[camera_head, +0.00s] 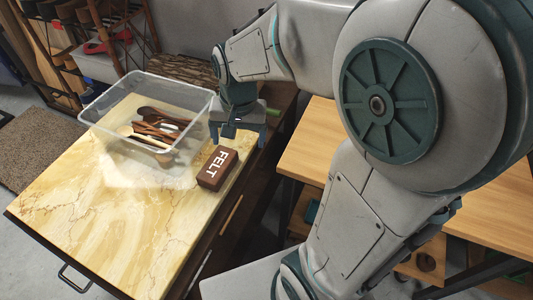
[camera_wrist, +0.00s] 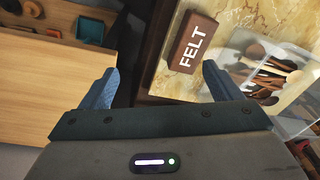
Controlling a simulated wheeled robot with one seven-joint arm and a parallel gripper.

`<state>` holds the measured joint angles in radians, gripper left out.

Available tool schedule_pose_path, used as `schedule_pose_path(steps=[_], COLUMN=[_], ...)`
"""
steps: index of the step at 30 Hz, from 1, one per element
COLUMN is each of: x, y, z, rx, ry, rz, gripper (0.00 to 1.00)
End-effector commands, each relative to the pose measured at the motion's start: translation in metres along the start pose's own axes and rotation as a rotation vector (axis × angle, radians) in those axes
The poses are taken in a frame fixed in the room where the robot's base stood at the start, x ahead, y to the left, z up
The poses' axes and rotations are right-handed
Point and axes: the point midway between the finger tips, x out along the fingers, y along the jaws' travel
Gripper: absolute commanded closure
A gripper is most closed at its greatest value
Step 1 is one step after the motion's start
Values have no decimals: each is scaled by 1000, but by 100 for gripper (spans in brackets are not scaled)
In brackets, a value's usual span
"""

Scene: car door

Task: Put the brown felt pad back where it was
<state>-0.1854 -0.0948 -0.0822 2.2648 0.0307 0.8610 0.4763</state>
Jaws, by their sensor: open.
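The brown felt pad (camera_head: 217,168) is a small block with white letters reading FELT. It lies on the marble-like top (camera_head: 130,225), near its right edge and just right of the clear bin. My gripper (camera_head: 238,136) is above and slightly beyond the pad, with its fingers apart and nothing between them. In the wrist view the felt pad (camera_wrist: 194,44) shows ahead of the right finger, and my gripper (camera_wrist: 158,88) is open over the cabinet's edge and the dark gap beside it. The pad and the fingers look apart.
A clear plastic bin (camera_head: 150,125) holding several wooden spoons stands left of my gripper. A wooden bench (camera_head: 480,185) stands to the right across a gap. A rack with a red item (camera_head: 105,42) stands at the back left. The front of the marble-like top is clear.

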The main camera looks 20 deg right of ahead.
Motion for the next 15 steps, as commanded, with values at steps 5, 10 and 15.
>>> schedule_pose_path(steps=[5, 10, 15], x=[-24, -33, -36], y=[34, 57, 67], z=[31, 56, 70], rx=[-162, -296, -370], ry=[56, 97, 119], rz=[-12, 0, 12], gripper=[15, 15, 15])
